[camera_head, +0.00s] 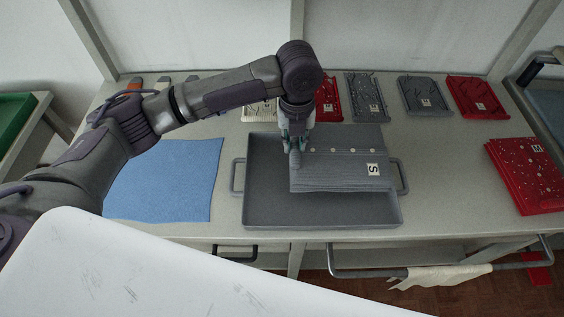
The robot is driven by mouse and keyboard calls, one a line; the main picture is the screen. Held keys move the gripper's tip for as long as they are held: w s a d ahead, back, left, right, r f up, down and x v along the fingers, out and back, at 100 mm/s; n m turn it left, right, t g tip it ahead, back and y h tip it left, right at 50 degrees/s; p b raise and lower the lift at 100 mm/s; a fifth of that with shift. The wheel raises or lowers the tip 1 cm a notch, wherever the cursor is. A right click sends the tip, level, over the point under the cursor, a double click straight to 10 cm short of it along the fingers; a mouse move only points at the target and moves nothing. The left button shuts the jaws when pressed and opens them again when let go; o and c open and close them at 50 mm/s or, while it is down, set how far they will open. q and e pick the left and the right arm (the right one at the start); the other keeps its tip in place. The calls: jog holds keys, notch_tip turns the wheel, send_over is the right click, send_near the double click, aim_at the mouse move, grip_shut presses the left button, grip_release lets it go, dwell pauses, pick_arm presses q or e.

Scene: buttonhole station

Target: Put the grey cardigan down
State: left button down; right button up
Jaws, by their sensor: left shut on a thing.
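The grey cardigan (345,170) is a folded grey garment with a row of pale buttons and a white label marked S. It is over the right part of a grey tray (265,205) with a handle at each side. I cannot tell whether it rests on the tray floor or hangs just above it. My left gripper (295,155) points down at the cardigan's left edge, shut on it. The fingertips are small and partly merge with the cloth. My right gripper is not in view.
A blue cloth (170,180) lies left of the tray. Red and grey button cards (423,94) line the back of the table. Folded red garments (525,175) lie at the right. A white surface (150,270) fills the lower left. Bare table shows right of the tray.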

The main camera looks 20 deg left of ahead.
pick_arm(q)
jog(key=s+a+f, duration=0.1)
jog(key=f, duration=0.1)
jog(key=s+a+f+p, duration=0.1)
jog(key=f, duration=0.1)
jog(key=s+a+f+p, duration=0.1)
jog(key=f, duration=0.1)
jog(key=shift+s+a, duration=0.15)
jog(key=shift+a, duration=0.1)
jog(key=shift+f, duration=0.5)
jog(key=c, duration=1)
grip_release()
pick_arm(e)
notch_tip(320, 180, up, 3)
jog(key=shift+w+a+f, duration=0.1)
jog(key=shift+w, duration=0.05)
pick_arm(q)
jog(key=shift+r, duration=0.25)
notch_tip(320, 180, up, 12)
jog(key=shift+f+b, duration=0.25)
jog(key=shift+b, duration=0.9)
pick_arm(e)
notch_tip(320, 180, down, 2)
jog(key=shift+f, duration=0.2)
